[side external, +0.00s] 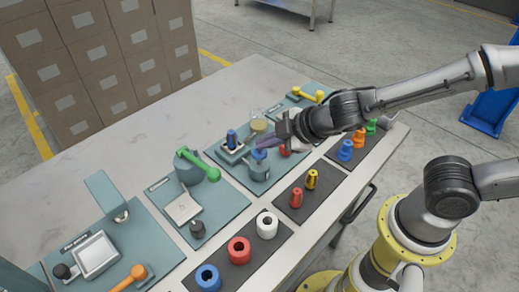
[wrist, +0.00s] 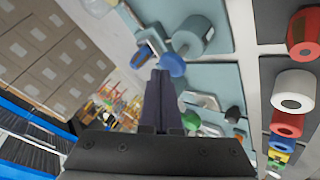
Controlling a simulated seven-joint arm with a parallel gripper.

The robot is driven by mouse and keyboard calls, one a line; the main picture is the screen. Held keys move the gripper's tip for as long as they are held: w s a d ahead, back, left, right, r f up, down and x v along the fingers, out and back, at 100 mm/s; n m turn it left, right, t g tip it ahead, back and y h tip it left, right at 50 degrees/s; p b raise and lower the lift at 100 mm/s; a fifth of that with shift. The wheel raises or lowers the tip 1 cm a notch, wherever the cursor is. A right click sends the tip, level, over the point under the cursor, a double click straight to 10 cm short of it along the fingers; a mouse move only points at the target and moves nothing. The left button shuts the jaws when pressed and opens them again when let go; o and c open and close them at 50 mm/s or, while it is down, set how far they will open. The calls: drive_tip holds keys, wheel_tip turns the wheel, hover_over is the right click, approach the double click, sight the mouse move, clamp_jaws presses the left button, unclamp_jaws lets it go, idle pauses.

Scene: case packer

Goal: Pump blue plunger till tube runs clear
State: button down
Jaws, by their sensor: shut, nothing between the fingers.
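A blue plunger (side external: 259,154) caps a grey cylinder (side external: 258,172) on a teal base plate; in the wrist view the blue plunger (wrist: 173,65) and grey cylinder (wrist: 194,36) are just beyond the fingertips. My gripper (side external: 265,142) is shut and empty, its dark fingers right by the plunger; whether they touch it I cannot tell. The fingers (wrist: 160,78) also show in the wrist view. A clear vessel with yellowish content (side external: 258,125) stands behind the plunger; I take it for the tube. My fingers and wrist hide some of the plate.
A blue part (side external: 231,137) on a white stand is left of the plunger. A green lever (side external: 205,167) stands further left. Dark mats with red, white, yellow and orange parts line the front edge. The back left of the table (side external: 160,135) is clear.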

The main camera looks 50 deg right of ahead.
sight(265, 152)
drive_tip(key=shift+r, duration=0.5)
drive_tip(key=shift+r, duration=0.1)
drive_tip(key=shift+r, duration=2.45)
